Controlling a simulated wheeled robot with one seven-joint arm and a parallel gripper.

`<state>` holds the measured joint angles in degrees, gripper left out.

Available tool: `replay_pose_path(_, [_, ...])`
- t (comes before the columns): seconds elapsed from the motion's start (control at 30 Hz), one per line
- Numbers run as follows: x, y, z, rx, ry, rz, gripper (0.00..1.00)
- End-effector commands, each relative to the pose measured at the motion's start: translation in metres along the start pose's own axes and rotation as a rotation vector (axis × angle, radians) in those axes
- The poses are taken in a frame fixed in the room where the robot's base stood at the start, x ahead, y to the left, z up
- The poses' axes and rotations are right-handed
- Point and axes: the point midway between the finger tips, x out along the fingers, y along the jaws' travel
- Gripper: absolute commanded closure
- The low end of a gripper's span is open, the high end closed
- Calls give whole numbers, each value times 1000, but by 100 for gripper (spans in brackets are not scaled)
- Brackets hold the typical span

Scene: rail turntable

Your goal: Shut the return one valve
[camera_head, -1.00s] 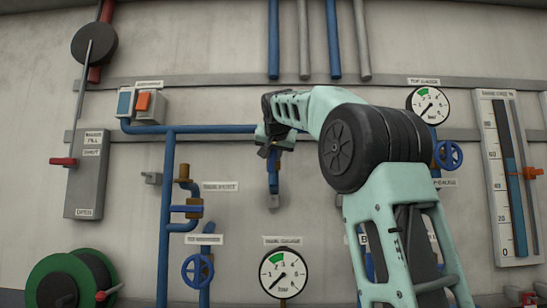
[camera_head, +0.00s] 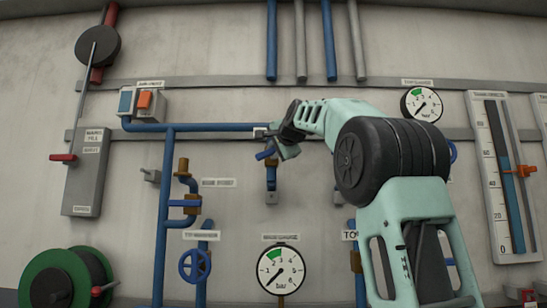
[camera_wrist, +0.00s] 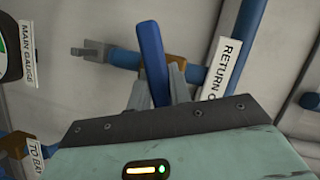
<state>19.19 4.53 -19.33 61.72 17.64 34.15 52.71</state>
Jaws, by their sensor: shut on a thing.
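The return one valve has a blue lever (camera_wrist: 152,58) on a brass body (camera_wrist: 178,68), set in a blue pipe (camera_wrist: 126,59). In the wrist view the lever stands across the pipe line. My gripper (camera_wrist: 158,88) is shut on the lever, one finger on each side. In the head view the gripper (camera_head: 270,151) is at the valve, and the blue lever (camera_head: 265,154) points out to the left above the short vertical pipe (camera_head: 271,177). The label beginning "RETURN O" (camera_wrist: 223,78) is partly cut off by my gripper's housing in the wrist view.
A main gauge (camera_head: 281,270) is below the valve. To its left are a blue handwheel (camera_head: 195,265) and brass-fitted piping (camera_head: 185,205). A horizontal blue pipe (camera_head: 200,127) runs left of the gripper. The wall between the gripper and the main gauge is mostly clear.

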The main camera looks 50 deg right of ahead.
Motion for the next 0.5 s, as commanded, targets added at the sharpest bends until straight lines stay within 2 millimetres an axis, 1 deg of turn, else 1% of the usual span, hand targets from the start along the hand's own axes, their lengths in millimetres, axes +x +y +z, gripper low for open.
replay_pose_path(0.03, [0,4,0,39,3,-18,100])
replay_pose_path(0.2, [0,5,0,169,2,-71,100])
replay_pose_path(0.5, [0,6,0,333,2,-138,100])
